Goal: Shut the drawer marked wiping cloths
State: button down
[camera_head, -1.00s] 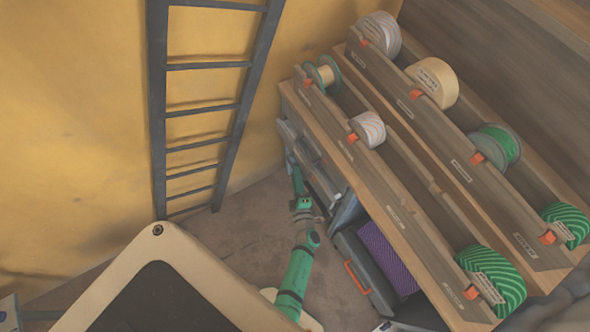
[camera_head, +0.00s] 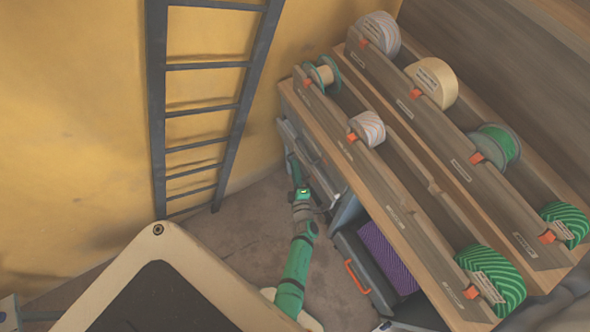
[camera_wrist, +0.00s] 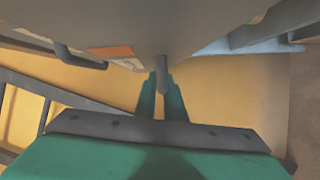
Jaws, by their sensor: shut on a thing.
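My gripper (camera_head: 292,160) is at the left end of the cabinet, against the grey drawer fronts (camera_head: 318,172). In the wrist view its two green fingers (camera_wrist: 161,103) are closed around a dark grey bar (camera_wrist: 162,75), which looks like a drawer handle. A pale grey drawer front (camera_wrist: 190,35) with an orange and white patch fills the top of that view. An open grey drawer (camera_head: 352,246) with an orange handle and purple striped contents (camera_head: 387,257) stands out lower right of the gripper. No drawer marking is readable, so I cannot tell which is for wiping cloths.
The wooden cabinet (camera_head: 372,182) carries rows of ribbon and tape spools on top. A dark ladder (camera_head: 160,120) leans at the yellow wall on the left. Brown floor (camera_head: 250,225) is free between wall and cabinet. Another dark handle (camera_wrist: 80,60) shows in the wrist view.

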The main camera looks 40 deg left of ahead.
aim_at(306, 170)
jog(key=shift+w+d, duration=0.3)
jog(key=shift+w, duration=0.4)
jog(key=shift+w+d, duration=0.35)
jog(key=shift+w, duration=0.3)
jog(key=shift+w+d, duration=0.3)
jog(key=shift+w, duration=0.4)
jog(key=c, duration=1.8)
grip_release()
jog(key=shift+w+f, duration=0.1)
jog(key=shift+w, duration=0.05)
jog(key=shift+c, duration=0.2)
jog(key=shift+s+a, duration=0.1)
jog(key=shift+s, duration=0.1)
jog(key=v, duration=0.9)
jog(key=shift+s+d, duration=0.2)
jog(key=shift+d, duration=0.05)
jog(key=shift+s+d, duration=0.35)
jog(key=shift+d, duration=0.15)
